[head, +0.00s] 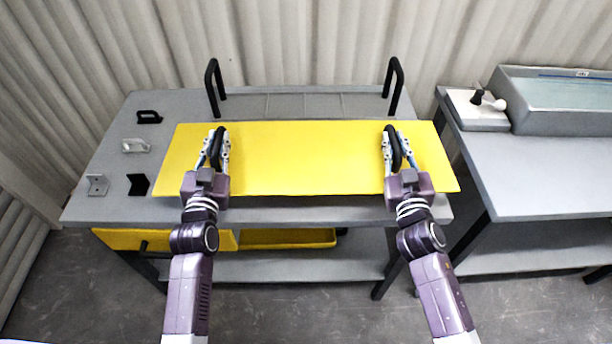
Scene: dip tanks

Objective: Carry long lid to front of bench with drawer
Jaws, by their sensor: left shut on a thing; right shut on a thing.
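The long lid (305,158) is a flat yellow panel with two black handles. My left gripper (218,142) is shut on its left handle, and my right gripper (392,142) is shut on its right handle. The lid appears roughly level over the front part of the grey bench with a drawer (110,130). I cannot tell whether it touches the bench top. The yellow drawer (215,241) is below the bench top at the left, with a black handle. The lid hides part of the bench top.
Two tall black handles (397,85) rise at the bench's back, beside a grey divided panel (300,104). Several small brackets (137,184) lie at the bench's left. A second bench (550,165) with a tank (565,100) stands right. A yellow tray (288,238) is beneath the bench top.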

